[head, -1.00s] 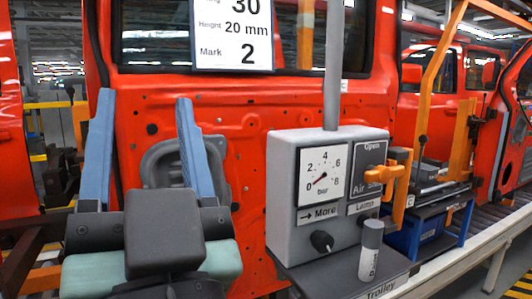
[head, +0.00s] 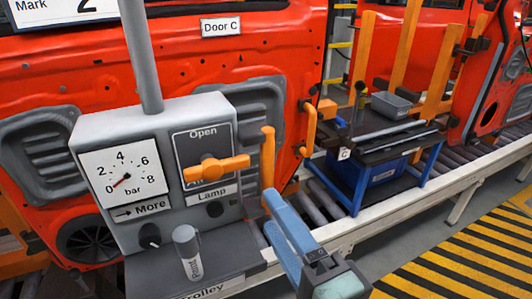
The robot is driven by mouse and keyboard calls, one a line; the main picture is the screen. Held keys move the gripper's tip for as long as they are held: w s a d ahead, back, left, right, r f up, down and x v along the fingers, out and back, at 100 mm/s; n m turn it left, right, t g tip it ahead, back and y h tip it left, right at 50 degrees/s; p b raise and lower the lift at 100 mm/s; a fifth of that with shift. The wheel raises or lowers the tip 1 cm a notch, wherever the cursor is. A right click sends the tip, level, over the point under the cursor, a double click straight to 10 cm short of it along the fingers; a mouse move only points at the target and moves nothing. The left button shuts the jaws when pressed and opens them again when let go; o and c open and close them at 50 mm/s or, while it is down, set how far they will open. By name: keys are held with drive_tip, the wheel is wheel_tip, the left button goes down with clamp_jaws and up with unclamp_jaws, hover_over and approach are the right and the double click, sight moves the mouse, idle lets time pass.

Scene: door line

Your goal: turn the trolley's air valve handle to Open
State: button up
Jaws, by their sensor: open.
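The orange valve handle (head: 225,168) is on the dark plate on the front of the grey trolley box (head: 85,135). Its lever lies nearly level, pointing right and slightly up. The word Open (head: 203,133) is above it; the handle covers most of the lower label. My gripper (head: 268,210) has blue fingers, open with a gap between them. It is to the right of and below the handle, apart from it in the picture, with nothing seen between the fingers.
A pressure gauge (head: 122,172), a black knob (head: 149,236) and a Lamp label (head: 211,195) share the box. A grey-and-white Paint cylinder (head: 188,252) stands on the trolley shelf. An upright orange bar (head: 268,155) rises behind my fingertips. A blue-framed cart (head: 355,190) is farther right.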

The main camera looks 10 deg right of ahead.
sight(240, 166)
drive_tip(key=p+x, duration=0.3)
drive_tip(key=x, duration=0.8)
drive_tip(key=shift+s+a+p, duration=0.1)
drive_tip(key=shift+a+p, duration=0.05)
drive_tip(key=shift+p, duration=0.25)
drive_tip(key=shift+w+a, duration=0.1)
drive_tip(key=shift+w, duration=0.55)
clamp_jaws()
